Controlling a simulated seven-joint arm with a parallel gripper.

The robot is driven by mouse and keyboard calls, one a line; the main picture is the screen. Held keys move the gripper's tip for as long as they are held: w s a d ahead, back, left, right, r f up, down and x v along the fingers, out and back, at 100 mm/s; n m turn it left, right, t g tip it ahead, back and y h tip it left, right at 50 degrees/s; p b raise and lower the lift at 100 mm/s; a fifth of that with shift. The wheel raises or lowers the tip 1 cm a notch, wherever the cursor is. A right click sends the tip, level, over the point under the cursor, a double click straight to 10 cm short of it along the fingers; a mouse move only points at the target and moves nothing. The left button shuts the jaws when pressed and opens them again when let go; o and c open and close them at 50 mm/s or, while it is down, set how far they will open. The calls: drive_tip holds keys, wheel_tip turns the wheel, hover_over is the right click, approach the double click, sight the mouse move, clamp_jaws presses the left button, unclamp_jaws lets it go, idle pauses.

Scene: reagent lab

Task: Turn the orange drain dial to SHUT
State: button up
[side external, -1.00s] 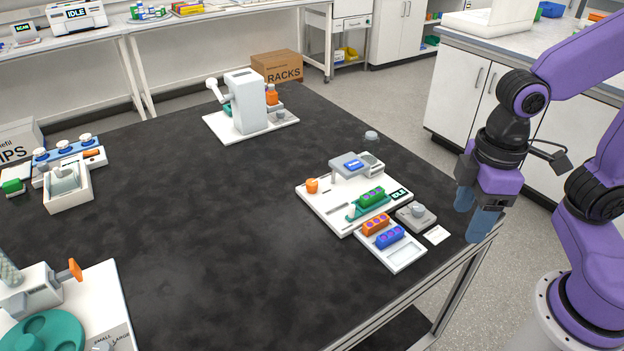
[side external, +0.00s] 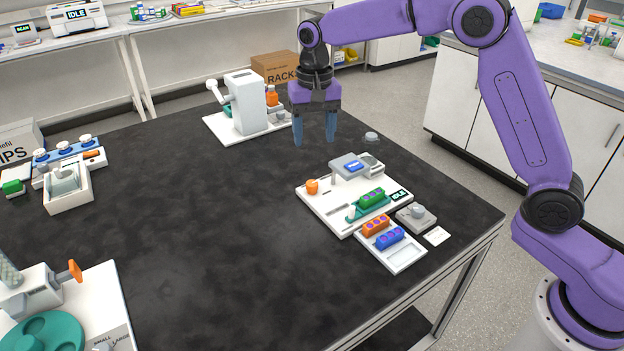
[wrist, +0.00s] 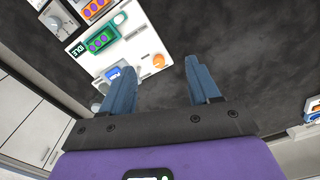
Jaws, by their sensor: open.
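My gripper (side external: 315,138) is open and empty, fingers pointing down, above the table behind the white board with the IDLE display. In the wrist view my gripper (wrist: 159,75) has its two blue fingers spread. A small orange knob (side external: 312,186) stands at the left corner of that board (side external: 330,207), apart from the fingers. In the wrist view the orange knob (wrist: 158,61) shows between the fingertips, farther off. An orange paddle-shaped handle (side external: 75,270) is on a device at the lower left. No SHUT marking is readable, so I cannot tell the dial's setting.
A white dispenser-like device (side external: 244,100) with an orange-capped bottle stands at the back. Green, orange and blue racks sit on the board and the tray (side external: 405,258) in front. A grey knob box (side external: 416,216) is beside them. The table's middle (side external: 210,210) is clear.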

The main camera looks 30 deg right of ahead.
sight(312, 183)
drive_tip(key=w+d+f+m, duration=0.3)
drive_tip(key=w+d+m, duration=0.2)
drive_tip(key=w, duration=0.3)
wheel_tip(312, 183, down, 18)
drive_tip(key=shift+w+r, duration=0.1)
drive_tip(key=shift+r, duration=0.15)
drive_tip(key=c, duration=1)
